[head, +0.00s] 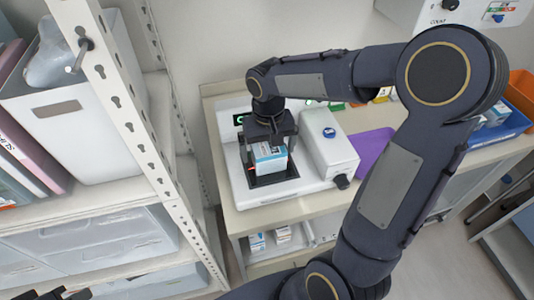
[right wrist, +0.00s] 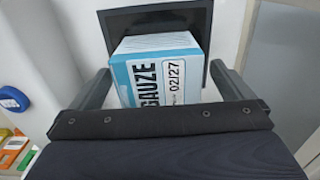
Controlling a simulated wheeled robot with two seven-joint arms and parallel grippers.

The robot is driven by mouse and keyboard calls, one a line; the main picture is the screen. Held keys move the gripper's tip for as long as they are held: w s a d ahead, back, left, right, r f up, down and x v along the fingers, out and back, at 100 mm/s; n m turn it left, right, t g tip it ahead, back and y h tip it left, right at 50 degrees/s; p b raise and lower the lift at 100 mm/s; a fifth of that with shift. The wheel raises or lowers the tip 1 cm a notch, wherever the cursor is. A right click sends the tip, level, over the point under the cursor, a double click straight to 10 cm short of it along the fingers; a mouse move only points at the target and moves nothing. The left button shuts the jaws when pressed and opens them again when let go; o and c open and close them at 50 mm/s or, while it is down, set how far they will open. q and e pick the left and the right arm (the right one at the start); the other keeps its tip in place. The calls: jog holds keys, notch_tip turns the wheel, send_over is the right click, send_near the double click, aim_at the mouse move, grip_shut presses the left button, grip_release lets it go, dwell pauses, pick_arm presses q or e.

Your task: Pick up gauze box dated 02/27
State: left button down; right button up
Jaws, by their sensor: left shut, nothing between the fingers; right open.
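A blue and white gauze box (head: 269,160) stands on the black square plate (head: 262,181) of a white device (head: 240,191) on the counter. In the right wrist view the gauze box (right wrist: 160,75) shows its label, GAUZE and 02/27. My right gripper (head: 271,148) is open and points down over the box, with a finger on each side. In the right wrist view a gap shows between the box and the right-hand finger; the left-hand finger is close to the box, and contact is unclear. My left gripper (head: 42,293) shows only partly at the bottom left edge, shut and empty.
A white shelf rack (head: 135,130) with bins stands left of the counter. A white block (head: 331,158) with a blue button is right of the plate. A purple sheet (head: 372,149) and a blue tray (head: 497,128) lie further right. Small boxes (head: 257,241) sit below the counter.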

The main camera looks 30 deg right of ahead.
jog(key=shift+d+f, duration=0.1)
jog(key=shift+f, duration=1.45)
jog(key=shift+c, duration=0.3)
jog(key=c, duration=1.1)
jog(key=shift+r, duration=0.15)
